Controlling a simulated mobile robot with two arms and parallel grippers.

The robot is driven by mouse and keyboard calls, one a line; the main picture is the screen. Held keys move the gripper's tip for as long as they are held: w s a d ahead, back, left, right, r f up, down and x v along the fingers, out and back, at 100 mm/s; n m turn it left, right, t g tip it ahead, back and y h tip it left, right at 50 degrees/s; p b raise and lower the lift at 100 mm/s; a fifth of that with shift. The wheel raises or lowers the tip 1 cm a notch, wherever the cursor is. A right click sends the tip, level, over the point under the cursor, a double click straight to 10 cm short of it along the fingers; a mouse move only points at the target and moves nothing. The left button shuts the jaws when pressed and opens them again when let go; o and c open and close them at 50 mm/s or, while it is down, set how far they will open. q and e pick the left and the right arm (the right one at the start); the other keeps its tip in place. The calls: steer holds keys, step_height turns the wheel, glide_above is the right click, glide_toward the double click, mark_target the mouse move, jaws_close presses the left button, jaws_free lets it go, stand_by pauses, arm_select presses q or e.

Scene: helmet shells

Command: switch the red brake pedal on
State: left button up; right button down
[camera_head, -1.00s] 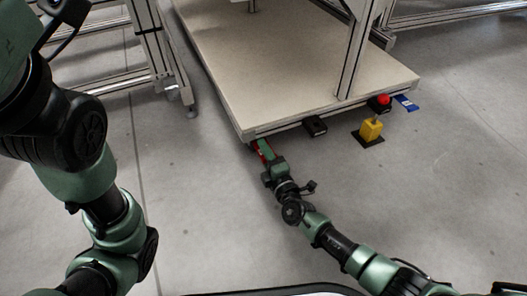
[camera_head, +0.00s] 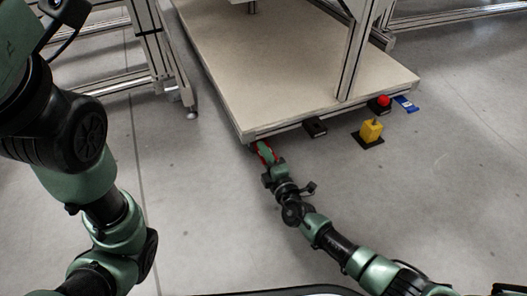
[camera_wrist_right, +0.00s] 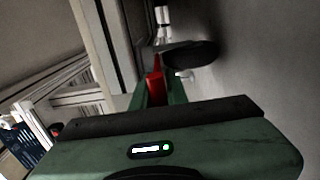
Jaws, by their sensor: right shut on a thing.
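The red brake pedal (camera_wrist_right: 155,88) is between the green fingers of my right gripper (camera_wrist_right: 158,92) in the right wrist view. The gripper is shut on it. In the head view, the red pedal (camera_head: 270,153) shows as a narrow strip at the front left corner of the cart, just below the platform edge. My right gripper (camera_head: 264,152) reaches it there from the front, and its fingers hide part of the pedal. My left arm comes in at the left, but its fingertips are out of view.
The cart's beige platform (camera_head: 270,70) overhangs the pedal. Along its front edge are a black pedal (camera_head: 315,127), a red button on a black box (camera_head: 381,103) and a blue piece (camera_head: 405,103). A yellow block (camera_head: 370,131) stands on the floor. The floor in front is otherwise clear.

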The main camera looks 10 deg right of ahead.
steer(key=shift+f, duration=0.15)
stand_by(0.7)
steer(key=shift+f, duration=0.1)
steer(key=shift+f+t, duration=0.15)
steer(key=shift+t, duration=0.45)
